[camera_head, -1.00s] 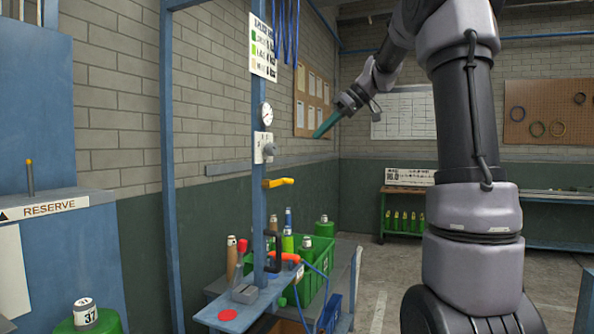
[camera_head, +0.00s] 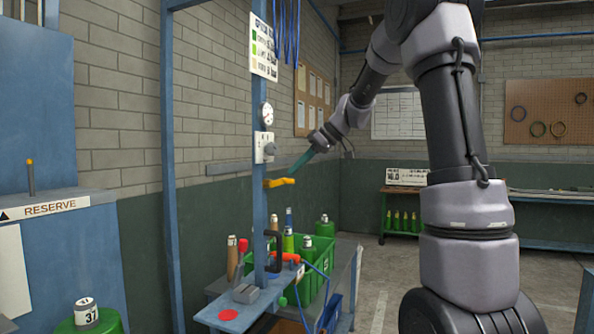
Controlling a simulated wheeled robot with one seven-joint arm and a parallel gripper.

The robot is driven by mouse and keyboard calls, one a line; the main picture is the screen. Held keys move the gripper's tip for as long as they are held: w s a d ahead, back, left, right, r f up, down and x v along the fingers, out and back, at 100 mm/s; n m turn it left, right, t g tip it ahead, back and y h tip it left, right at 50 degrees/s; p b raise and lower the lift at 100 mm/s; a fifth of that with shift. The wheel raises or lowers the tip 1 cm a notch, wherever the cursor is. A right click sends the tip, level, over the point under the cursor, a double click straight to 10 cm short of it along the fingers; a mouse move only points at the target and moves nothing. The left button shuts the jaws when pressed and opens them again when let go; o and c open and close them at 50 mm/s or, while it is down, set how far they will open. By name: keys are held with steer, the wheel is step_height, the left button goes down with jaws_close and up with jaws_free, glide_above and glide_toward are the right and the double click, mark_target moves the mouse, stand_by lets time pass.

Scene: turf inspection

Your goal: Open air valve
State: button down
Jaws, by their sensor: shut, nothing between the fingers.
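A yellow lever handle (camera_head: 279,182) sticks out to the right from a blue upright post (camera_head: 259,215); it looks like the air valve handle and lies about level. Above it on the post are a grey knob on a white plate (camera_head: 264,148) and a round gauge (camera_head: 266,114). My gripper (camera_head: 297,168), with teal fingers, points down and left, its tips just above and right of the yellow handle. The fingers look shut and hold nothing. Whether they touch the handle I cannot tell.
Below stands a blue bench (camera_head: 228,314) with a green crate (camera_head: 322,252) of bottles and tools, a black clamp-like handle (camera_head: 274,250) and an orange tool (camera_head: 285,257) with a blue hose. Blue hoses hang above. A RESERVE shelf (camera_head: 50,207) is at left.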

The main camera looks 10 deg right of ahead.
steer(key=shift+f, duration=0.3)
steer(key=shift+d+f, duration=0.1)
steer(key=shift+f, duration=0.15)
steer(key=shift+f+g+y, duration=0.1)
steer(key=shift+g+y, duration=0.2)
steer(key=shift+w+d+f+m+g+y, duration=0.1)
steer(key=shift+w+f+m+g+y, duration=0.05)
steer(key=shift+f+m+g+y, duration=0.15)
steer(key=shift+w+d+f+m+g+y, duration=0.1)
steer(key=shift+f+m+g, duration=0.1)
steer(key=shift+f+m, duration=0.15)
steer(key=s+a+f+m+g+y, duration=0.3)
steer(key=s+f+m+g+y, duration=0.1)
steer(key=f+m+y, duration=0.4)
steer(key=shift+f+m+g+y, duration=0.35)
steer(key=shift+f+g+y, duration=0.35)
steer(key=shift+y, duration=0.2)
stand_by(0.4)
